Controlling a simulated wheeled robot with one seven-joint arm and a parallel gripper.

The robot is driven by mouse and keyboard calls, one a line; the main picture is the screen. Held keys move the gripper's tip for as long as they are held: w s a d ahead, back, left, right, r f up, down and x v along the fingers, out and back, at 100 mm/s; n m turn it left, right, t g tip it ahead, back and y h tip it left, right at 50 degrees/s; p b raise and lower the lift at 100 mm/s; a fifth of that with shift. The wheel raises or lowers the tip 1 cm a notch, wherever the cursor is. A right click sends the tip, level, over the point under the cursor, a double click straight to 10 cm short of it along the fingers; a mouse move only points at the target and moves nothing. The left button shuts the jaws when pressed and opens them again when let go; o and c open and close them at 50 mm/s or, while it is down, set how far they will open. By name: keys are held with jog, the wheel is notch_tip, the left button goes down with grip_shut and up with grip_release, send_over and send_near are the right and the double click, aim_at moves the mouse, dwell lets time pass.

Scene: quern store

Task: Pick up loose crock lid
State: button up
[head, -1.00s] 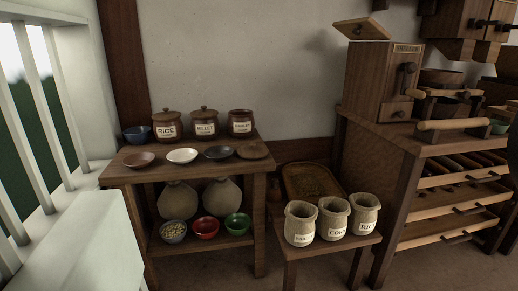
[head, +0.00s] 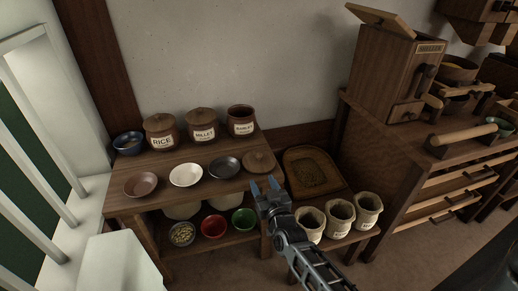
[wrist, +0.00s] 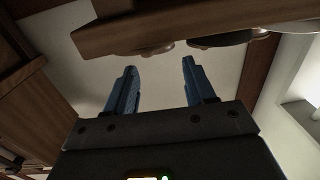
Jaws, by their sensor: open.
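The loose crock lid (head: 258,162) is a round brown wooden disc with a small knob. It lies flat on the right end of the low table's top (head: 155,203), right of a dark bowl. The lidless barley crock (head: 241,121) stands behind it. My gripper (head: 267,184) is open and empty, in front of the table's right front corner and apart from the lid. In the wrist view my gripper (wrist: 158,75) shows two blue fingers spread apart. There the scene looks upside down, with the table edge and what looks like the lid (wrist: 150,48) beyond the fingers.
Lidded rice (head: 161,133) and millet (head: 203,126) crocks and a blue bowl (head: 128,143) line the back. Brown (head: 140,185), white (head: 186,175) and dark (head: 224,167) bowls sit in front.

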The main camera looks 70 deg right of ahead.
send_near(260, 157)
jog(key=shift+m+g+h, duration=0.3)
jog(key=shift+m+h, duration=0.1)
jog(key=x, duration=0.4)
jog(key=shift+w+a+f, duration=0.2)
jog(key=shift+w+f, duration=0.1)
jog(key=shift+f, duration=0.05)
jog(key=shift+b+x, duration=0.3)
jog(key=shift+x, duration=2.45)
jog(key=shift+r, duration=0.15)
grip_shut()
